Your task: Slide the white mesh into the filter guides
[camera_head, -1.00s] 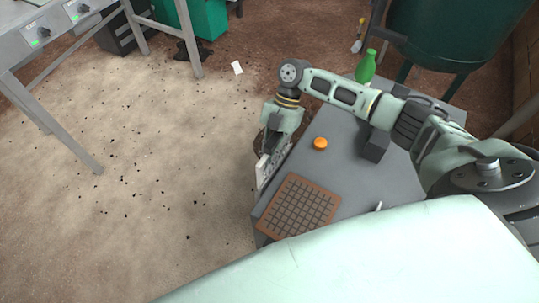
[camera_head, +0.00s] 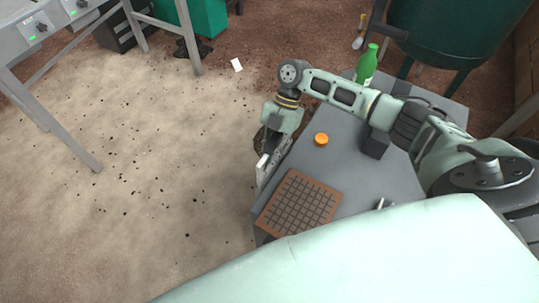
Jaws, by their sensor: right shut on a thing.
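My right gripper (camera_head: 268,152) points down at the left edge of the grey table and is shut on a thin white piece (camera_head: 263,161), which looks like the white mesh. Only a small part of the piece shows beside the fingers. Its lower part and any mesh pattern cannot be made out. The filter guides cannot be clearly made out; the area below the gripper is hidden by the fingers and the table edge. My left gripper is not in view.
The grey table (camera_head: 374,187) holds a brown gridded tray (camera_head: 300,203), an orange round object (camera_head: 321,139) and a green bottle (camera_head: 366,65). A dark green tank (camera_head: 450,35) stands behind. A metal bench (camera_head: 30,50) is at the left. The sandy floor between is mostly open.

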